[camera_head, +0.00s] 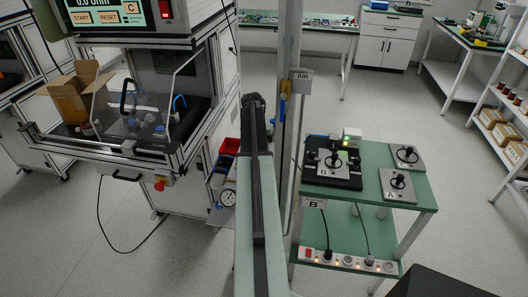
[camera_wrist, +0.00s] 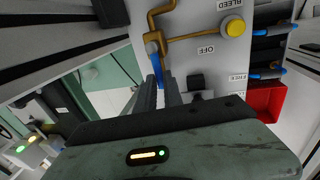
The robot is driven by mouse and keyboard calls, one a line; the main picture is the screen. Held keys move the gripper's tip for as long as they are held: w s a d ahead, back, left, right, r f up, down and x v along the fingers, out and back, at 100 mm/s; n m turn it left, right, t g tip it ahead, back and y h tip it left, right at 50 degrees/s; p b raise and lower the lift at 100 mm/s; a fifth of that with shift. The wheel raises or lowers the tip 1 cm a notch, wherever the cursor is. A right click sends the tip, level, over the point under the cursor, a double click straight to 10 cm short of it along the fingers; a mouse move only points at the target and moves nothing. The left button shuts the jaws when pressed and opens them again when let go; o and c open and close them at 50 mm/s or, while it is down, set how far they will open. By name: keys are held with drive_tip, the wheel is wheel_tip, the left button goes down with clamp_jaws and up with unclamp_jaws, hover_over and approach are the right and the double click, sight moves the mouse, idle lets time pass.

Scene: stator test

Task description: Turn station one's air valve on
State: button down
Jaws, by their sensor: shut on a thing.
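In the wrist view the air valve has a brass body and pipe (camera_wrist: 153,38) on a grey panel, with a blue lever (camera_wrist: 156,66) reaching down from it in the picture. My gripper (camera_wrist: 162,88) has its two dark fingers around the lever's lower end and is shut on it. The fingers hide the lever's tip. An OFF label (camera_wrist: 206,50) is on the panel to the right of the lever. In the head view an AIR sign (camera_head: 302,75) hangs on the post, and my arm reaches toward that post; the grip itself is not clear there.
A yellow BLEED knob (camera_wrist: 233,25) is right of the valve. A red bin (camera_wrist: 266,101) and blue-ended parts lie further right. In the head view, a green table (camera_head: 352,198) stands right of the post, and a test station (camera_head: 115,150) stands left. Floor is free behind.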

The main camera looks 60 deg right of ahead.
drive_tip(key=shift+a, duration=0.15)
drive_tip(key=c, duration=1.5)
unclamp_jaws()
drive_tip(key=shift+r+p, duration=0.5)
drive_tip(key=shift+p, duration=0.05)
drive_tip(key=r+p, duration=0.3)
drive_tip(key=w+r+p, duration=0.1)
drive_tip(key=r+p, duration=0.2)
drive_tip(key=shift+w+a+r+p, duration=0.1)
drive_tip(key=shift+w+r+p, duration=0.1)
drive_tip(key=shift+r+p, duration=0.15)
drive_tip(key=shift+f, duration=0.1)
